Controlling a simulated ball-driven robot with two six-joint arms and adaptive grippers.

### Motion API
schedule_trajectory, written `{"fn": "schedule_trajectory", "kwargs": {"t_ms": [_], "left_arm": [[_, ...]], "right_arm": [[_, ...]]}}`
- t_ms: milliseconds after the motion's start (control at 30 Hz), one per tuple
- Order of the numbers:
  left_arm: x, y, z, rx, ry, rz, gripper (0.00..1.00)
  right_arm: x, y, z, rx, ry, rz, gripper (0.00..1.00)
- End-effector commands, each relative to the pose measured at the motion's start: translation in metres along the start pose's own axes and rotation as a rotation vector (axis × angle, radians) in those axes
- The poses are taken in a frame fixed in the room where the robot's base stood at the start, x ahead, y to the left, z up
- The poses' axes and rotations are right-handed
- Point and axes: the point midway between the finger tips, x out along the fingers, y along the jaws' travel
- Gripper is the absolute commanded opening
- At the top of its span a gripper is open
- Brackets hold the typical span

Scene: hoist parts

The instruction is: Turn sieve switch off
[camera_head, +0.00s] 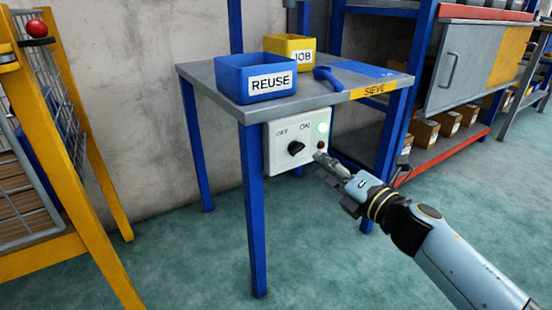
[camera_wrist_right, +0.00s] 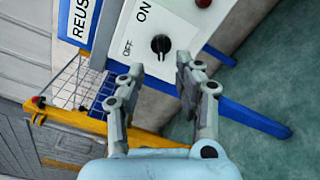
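The sieve switch is a white box (camera_head: 283,152) under the table's front edge, marked OFF at left and ON at right. In the head view my right gripper (camera_head: 325,168) is just right of the box, apart from the knob. My left gripper is not in view.
A grey table (camera_head: 210,72) with blue legs and a SIEVE label carries a blue REUSE bin (camera_head: 228,78), a yellow JOB bin (camera_head: 288,43) and a blue tool (camera_head: 328,78). A yellow frame (camera_head: 92,225) stands left. A shelf unit with a grey cabinet (camera_head: 462,70) stands right.

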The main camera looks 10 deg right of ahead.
Motion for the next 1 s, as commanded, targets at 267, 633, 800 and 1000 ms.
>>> {"fn": "schedule_trajectory", "kwargs": {"t_ms": [267,633,800,1000], "left_arm": [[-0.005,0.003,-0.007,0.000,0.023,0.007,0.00],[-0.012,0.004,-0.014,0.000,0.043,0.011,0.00],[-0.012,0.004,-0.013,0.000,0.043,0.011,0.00],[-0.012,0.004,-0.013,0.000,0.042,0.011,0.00]], "right_arm": [[0.054,-0.002,-0.002,0.003,0.000,-0.001,0.34],[0.074,-0.001,-0.001,0.001,0.001,-0.002,0.34],[0.074,-0.001,-0.001,0.002,0.001,-0.002,0.28],[0.074,-0.001,-0.001,0.002,0.001,-0.002,0.02]]}}
